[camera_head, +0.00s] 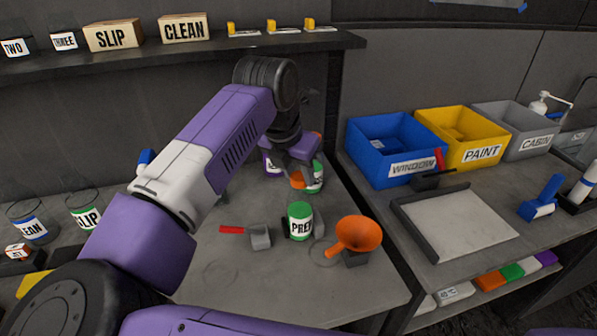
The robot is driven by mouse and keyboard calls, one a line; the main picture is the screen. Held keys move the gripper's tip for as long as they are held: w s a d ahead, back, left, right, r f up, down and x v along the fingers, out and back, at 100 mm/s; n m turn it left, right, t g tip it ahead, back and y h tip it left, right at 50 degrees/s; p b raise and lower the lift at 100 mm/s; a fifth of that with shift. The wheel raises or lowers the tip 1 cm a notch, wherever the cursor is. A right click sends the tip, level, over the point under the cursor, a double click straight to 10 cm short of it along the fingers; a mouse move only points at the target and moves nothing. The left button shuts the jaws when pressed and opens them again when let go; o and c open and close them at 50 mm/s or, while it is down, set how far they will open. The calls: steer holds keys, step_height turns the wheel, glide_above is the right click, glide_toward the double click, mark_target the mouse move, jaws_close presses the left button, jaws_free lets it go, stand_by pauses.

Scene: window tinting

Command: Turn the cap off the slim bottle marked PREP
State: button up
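A short cylinder marked PREP (300,226), with a green top band and white label, stands on the middle of the grey bench. It looks more squat than slim. Behind it, a white and green bottle (315,178) stands beside an orange part (297,180); no marking on it is readable. My gripper (300,163) is over these back bottles, pointing down. Its fingertips are hidden or too small to read, so I cannot tell whether it touches a cap or holds anything.
An orange funnel (358,233) and a red-handled scraper (257,236) flank the PREP cylinder. The bench front (300,292) is clear. Blue (372,165), yellow (440,144) and grey bins (500,122) stand on the right bench. A shelf (140,47) runs above at the back left.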

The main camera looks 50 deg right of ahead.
jaws_close()
steer(key=shift+f+n+t+b, duration=0.2)
steer(key=shift+n+t+b, duration=0.1)
steer(key=shift+n+b, duration=0.55)
steer(key=n+t+b, duration=0.1)
steer(key=n+b, duration=0.1)
steer(key=n+t+y+b, duration=0.1)
steer(key=n+b, duration=0.2)
steer(key=shift+n, duration=0.25)
steer(key=n+y+b, duration=0.1)
steer(key=n+b, duration=0.2)
steer(key=n+t+y+b, duration=0.1)
steer(key=n+b, duration=0.1)
steer(key=shift+n+b, duration=0.4)
steer(key=shift+r+n+y+b, duration=0.1)
steer(key=shift+n+y+b, duration=0.45)
steer(key=shift+n, duration=0.25)
steer(key=shift+a+r, duration=0.15)
steer(key=o, duration=1.1)
jaws_free()
steer(key=shift+o, duration=0.2)
